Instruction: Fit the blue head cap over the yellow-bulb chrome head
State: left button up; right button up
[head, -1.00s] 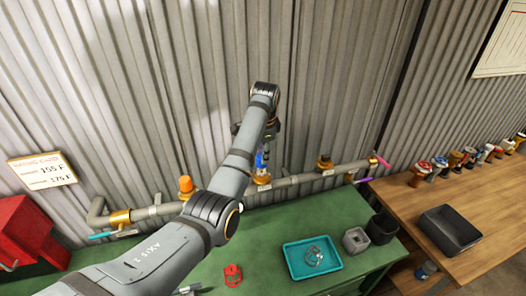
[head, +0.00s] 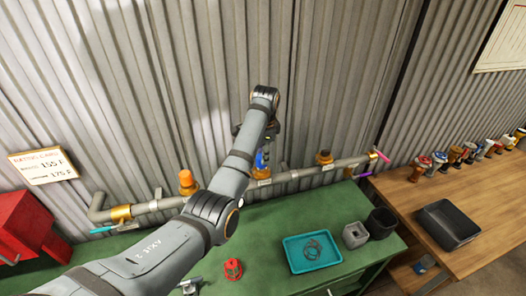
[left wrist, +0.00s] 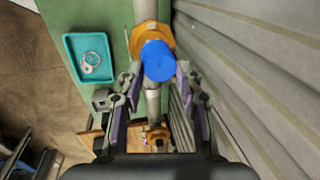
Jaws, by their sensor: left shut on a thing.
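My left gripper (left wrist: 158,76) is shut on the blue head cap (left wrist: 158,62), between its purple finger pads. In the head view the blue cap (head: 261,160) shows as a small patch below the wrist, at the middle brass fitting (head: 261,172) of the grey pipe. In the left wrist view the cap overlaps that brass fitting (left wrist: 150,32). I cannot tell whether it touches the fitting. The yellow-bulb chrome head does not show in either view; the cap and arm hide that spot. My right gripper is not in view.
The pipe (head: 297,175) runs along the corrugated wall, with an orange-capped fitting (head: 187,180) left and a dark-topped fitting (head: 325,157) right. On the green bench are a teal tray (head: 290,258), red part (head: 233,270) and grey holder (head: 355,236). A wooden table (head: 400,195) stands right.

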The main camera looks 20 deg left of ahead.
pick_arm(q)
jog(key=shift+f, duration=0.35)
jog(key=o, duration=0.9)
jog(key=r, duration=0.2)
jog(key=s+r, duration=0.1)
jog(key=r, duration=0.4)
jog(key=shift+s+d+r, duration=0.15)
jog(key=shift+d+r, duration=0.05)
jog(key=shift+d, duration=0.1)
